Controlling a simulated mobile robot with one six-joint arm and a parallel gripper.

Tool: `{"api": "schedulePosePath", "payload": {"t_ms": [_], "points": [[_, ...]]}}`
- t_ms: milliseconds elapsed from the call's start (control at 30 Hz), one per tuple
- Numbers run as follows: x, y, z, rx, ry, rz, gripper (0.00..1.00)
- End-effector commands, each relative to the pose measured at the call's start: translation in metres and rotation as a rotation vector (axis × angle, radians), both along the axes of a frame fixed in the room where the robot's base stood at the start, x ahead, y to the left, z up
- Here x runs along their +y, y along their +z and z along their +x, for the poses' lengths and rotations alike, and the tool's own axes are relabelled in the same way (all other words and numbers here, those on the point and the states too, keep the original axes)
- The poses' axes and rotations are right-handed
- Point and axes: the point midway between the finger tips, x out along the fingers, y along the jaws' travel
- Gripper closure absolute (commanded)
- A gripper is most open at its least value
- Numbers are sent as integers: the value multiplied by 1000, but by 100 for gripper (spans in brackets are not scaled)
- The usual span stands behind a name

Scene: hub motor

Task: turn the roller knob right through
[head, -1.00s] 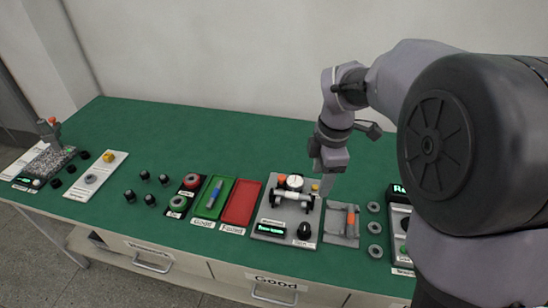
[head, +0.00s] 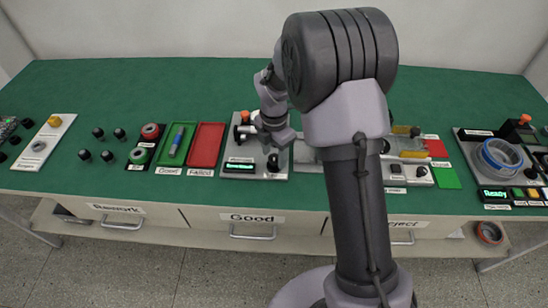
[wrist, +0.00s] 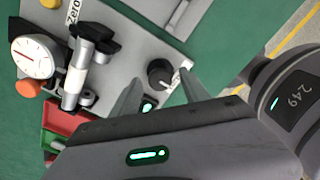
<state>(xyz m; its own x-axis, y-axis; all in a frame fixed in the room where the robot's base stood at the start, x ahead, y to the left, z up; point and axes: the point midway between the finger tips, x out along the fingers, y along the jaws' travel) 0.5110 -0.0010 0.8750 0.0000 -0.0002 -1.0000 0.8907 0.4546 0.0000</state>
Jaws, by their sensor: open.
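The black roller knob (head: 272,162) stands at the lower right of a grey measuring station (head: 237,154) on the green bench. In the wrist view the knob (wrist: 159,72) shows between the tips of my two fingers. My gripper (wrist: 160,80) is open, one finger to each side of the knob in that picture; I cannot tell whether the fingers reach down around it or touch it. In the head view my gripper (head: 273,145) is just above the knob. A dial gauge (wrist: 33,57) and a metal shaft (wrist: 75,78) are on the same station.
A red tray (head: 207,145) and a green tray (head: 167,158) lie left of the station. Another grey fixture (head: 408,146) stands to its right, partly behind my arm. The back of the bench is clear.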

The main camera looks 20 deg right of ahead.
Motion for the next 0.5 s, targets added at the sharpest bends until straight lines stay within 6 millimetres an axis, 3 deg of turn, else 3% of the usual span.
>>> {"api": "schedulePosePath", "payload": {"t_ms": [233, 500], "points": [[0, -1, 0, 0, -1, 0, 47], [0, -1, 0, 0, -1, 0, 98]]}}
